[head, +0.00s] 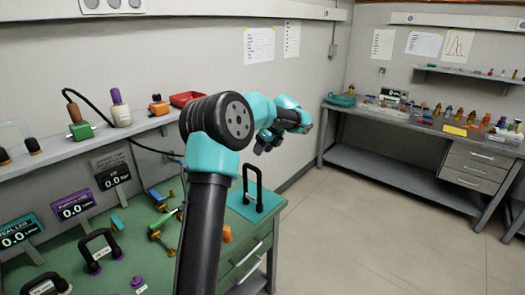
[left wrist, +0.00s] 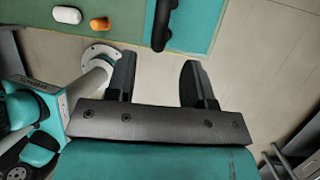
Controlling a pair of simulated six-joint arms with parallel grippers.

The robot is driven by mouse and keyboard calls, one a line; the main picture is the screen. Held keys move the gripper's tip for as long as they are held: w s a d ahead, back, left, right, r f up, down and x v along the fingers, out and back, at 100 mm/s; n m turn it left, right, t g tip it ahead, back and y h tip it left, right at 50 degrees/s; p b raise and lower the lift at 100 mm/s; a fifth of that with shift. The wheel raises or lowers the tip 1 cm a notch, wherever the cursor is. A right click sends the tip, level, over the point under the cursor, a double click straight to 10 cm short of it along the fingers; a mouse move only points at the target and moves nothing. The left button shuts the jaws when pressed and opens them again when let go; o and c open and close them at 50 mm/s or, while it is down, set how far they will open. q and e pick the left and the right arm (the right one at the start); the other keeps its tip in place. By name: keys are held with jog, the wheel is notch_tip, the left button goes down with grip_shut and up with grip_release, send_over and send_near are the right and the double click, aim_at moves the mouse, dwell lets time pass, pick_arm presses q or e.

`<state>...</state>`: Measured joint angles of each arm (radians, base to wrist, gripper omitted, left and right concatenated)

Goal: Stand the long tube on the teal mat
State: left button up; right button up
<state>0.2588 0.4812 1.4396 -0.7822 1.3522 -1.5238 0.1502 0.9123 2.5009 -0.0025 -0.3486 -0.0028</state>
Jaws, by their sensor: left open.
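The teal mat (head: 268,205) lies at the right end of the green bench, and part of it shows in the left wrist view (left wrist: 198,22). A black U-shaped tube (head: 259,180) stands upright on the mat like an arch, its feet down; I take it for the long tube. Part of the black tube shows at the top of the left wrist view (left wrist: 163,22). My left gripper (head: 267,144) is above and beyond the mat, apart from the tube. In the left wrist view its jaws (left wrist: 157,60) are spread with only floor between them. My right gripper is out of view.
Two more black arched tubes with labels (head: 98,252) stand on the green bench at left. An orange piece (head: 227,235) lies near my arm. Small displays (head: 75,208) line the bench back. A cluttered grey side bench (head: 400,118) stands across open floor.

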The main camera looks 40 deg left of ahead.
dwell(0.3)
pick_arm(q)
jog(key=s+d+f+n+t+h, duration=0.1)
jog(key=d+f+n+h, duration=0.2)
jog(key=d+f, duration=0.9)
jog(key=d+f+n+t+h, duration=0.1)
jog(key=d+f+n+h, duration=0.1)
jog(key=d+f, duration=0.95)
jog(key=s+d+f+n+h, duration=0.1)
jog(key=s+d+f+n, duration=0.5)
jog(key=s+f, duration=0.3)
jog(key=s+d+f+n+t+h, duration=0.1)
jog(key=s+d+f+n+h, duration=0.1)
jog(key=s+d+f+n, duration=0.5)
jog(key=s+f+n, duration=0.1)
jog(key=s+f, duration=0.1)
jog(key=s, duration=0.3)
jog(key=shift+s+d, duration=0.25)
jog(key=shift+s, duration=0.15)
